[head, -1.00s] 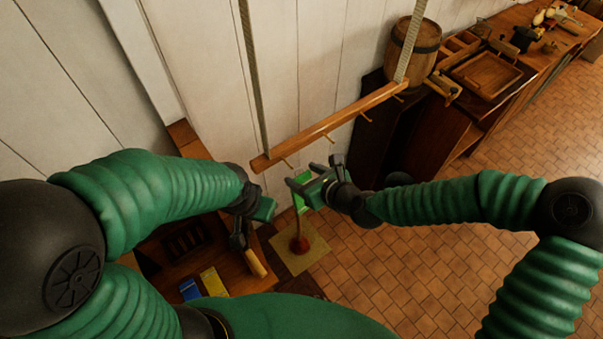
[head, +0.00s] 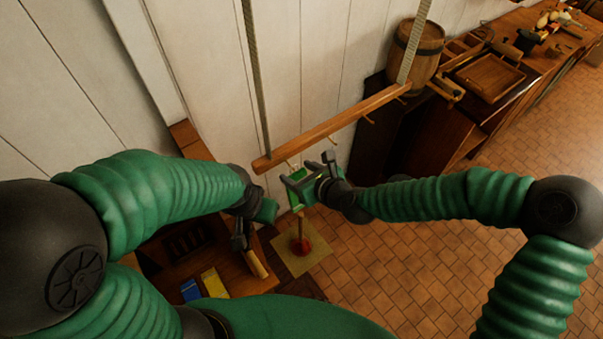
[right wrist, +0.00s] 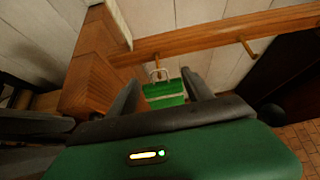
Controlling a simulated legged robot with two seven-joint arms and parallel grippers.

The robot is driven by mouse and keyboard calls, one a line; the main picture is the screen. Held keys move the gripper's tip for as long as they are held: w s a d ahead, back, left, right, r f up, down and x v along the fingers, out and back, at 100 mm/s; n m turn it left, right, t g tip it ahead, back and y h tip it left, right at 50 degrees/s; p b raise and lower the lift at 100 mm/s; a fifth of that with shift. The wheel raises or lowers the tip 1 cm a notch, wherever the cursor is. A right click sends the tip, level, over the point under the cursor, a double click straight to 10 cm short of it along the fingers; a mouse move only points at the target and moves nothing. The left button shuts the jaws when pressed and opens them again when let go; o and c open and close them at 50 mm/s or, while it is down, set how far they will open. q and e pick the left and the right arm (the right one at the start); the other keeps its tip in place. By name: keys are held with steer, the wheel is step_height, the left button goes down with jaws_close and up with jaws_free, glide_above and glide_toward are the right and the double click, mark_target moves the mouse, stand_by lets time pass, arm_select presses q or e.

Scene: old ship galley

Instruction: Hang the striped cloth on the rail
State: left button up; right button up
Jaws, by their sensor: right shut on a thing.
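The striped cloth (head: 297,201) is green with pale stripes and a light loop at its top. It also shows between the fingers in the right wrist view (right wrist: 164,95). My right gripper (head: 301,178) is shut on it, just below the left part of the wooden rail (head: 335,124). The rail hangs on two ropes and has several pegs; one peg (right wrist: 247,47) shows in the right wrist view. The cloth's loop appears close under the rail; contact with a peg cannot be told. My left gripper (head: 240,232) is over the wooden cabinet at the left, its fingers unclear.
A red-based plunger (head: 301,246) stands on a yellowish mat (head: 286,263) below the cloth. Blue and yellow items (head: 213,281) lie on the cabinet. A barrel (head: 416,52) and a wooden tray (head: 488,76) are at the right back. Tiled floor at the right is clear.

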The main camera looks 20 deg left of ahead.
steer(key=shift+w+a, duration=0.1)
steer(key=shift+a, duration=0.1)
arm_select(q)
steer(key=shift+a, duration=0.3)
arm_select(e)
steer(key=shift+a, duration=0.3)
arm_select(q)
steer(key=shift+f, duration=0.1)
arm_select(e)
steer(key=shift+f, duration=0.1)
steer(key=shift+w+d+f, duration=0.1)
steer(key=shift+d+f, duration=0.1)
steer(key=shift+d, duration=0.1)
arm_select(q)
steer(key=shift+d, duration=0.2)
arm_select(e)
steer(key=shift+d, duration=0.1)
arm_select(q)
steer(key=shift+a+f, duration=0.1)
steer(key=shift+f, duration=0.1)
arm_select(e)
steer(key=shift+a+f, duration=0.2)
steer(key=shift+a, duration=0.15)
